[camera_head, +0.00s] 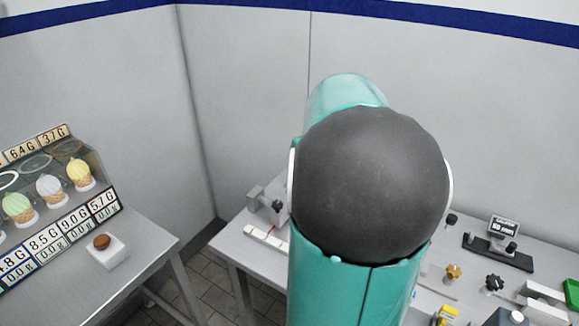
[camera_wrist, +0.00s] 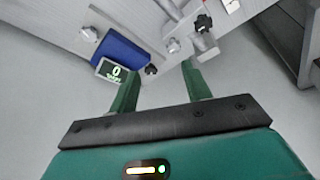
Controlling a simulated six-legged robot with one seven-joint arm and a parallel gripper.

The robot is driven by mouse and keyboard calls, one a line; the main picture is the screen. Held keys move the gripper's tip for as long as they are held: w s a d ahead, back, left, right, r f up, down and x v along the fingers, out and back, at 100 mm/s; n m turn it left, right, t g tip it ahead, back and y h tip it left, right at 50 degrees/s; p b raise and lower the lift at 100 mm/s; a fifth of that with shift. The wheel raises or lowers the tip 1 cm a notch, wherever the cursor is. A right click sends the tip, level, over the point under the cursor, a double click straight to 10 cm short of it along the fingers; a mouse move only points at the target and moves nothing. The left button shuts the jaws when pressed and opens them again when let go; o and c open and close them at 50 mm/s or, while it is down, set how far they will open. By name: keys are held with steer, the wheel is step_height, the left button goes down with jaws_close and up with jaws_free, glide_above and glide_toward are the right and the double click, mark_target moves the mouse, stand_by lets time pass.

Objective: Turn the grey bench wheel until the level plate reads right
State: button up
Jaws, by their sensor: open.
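My gripper (camera_wrist: 160,78) shows in the wrist view with its two green fingers apart and nothing between them. A black knob (camera_wrist: 151,70) sits near the left fingertip, and another black knob (camera_wrist: 204,22) is farther up. In the head view my arm hides the gripper and the bench's middle.
The bench (camera_head: 240,262) carries black knobs (camera_head: 495,282), a brass knob (camera_head: 453,272), a labelled black device (camera_head: 503,226) and a green item (camera_head: 572,290). The left table (camera_head: 140,250) holds cones (camera_head: 51,188) and number plates (camera_head: 70,222). A gap separates the tables.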

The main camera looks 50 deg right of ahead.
steer(key=w+a+r, duration=0.1)
steer(key=w+a, duration=0.1)
steer(key=a, duration=0.3)
steer(key=shift+a+r+n, duration=0.15)
steer(key=shift+a+n, duration=0.15)
steer(key=shift+a, duration=0.1)
steer(key=shift+o, duration=0.2)
steer(key=shift+w, duration=0.1)
steer(key=shift+o, duration=1.2)
steer(key=s+d+f+n+g+y, duration=0.1)
steer(key=s+d+f, duration=0.1)
steer(key=d, duration=0.6)
steer(key=s+d+f+n+g, duration=0.1)
steer(key=s+d+f, duration=0.1)
steer(key=d, duration=0.6)
steer(key=s+d+f+n+g+y, duration=0.1)
steer(key=s+d+g, duration=0.15)
steer(key=d, duration=0.55)
steer(key=shift+t, duration=0.45)
steer(key=f, duration=1.3)
steer(key=shift+a+f, duration=0.2)
steer(key=shift+f, duration=0.15)
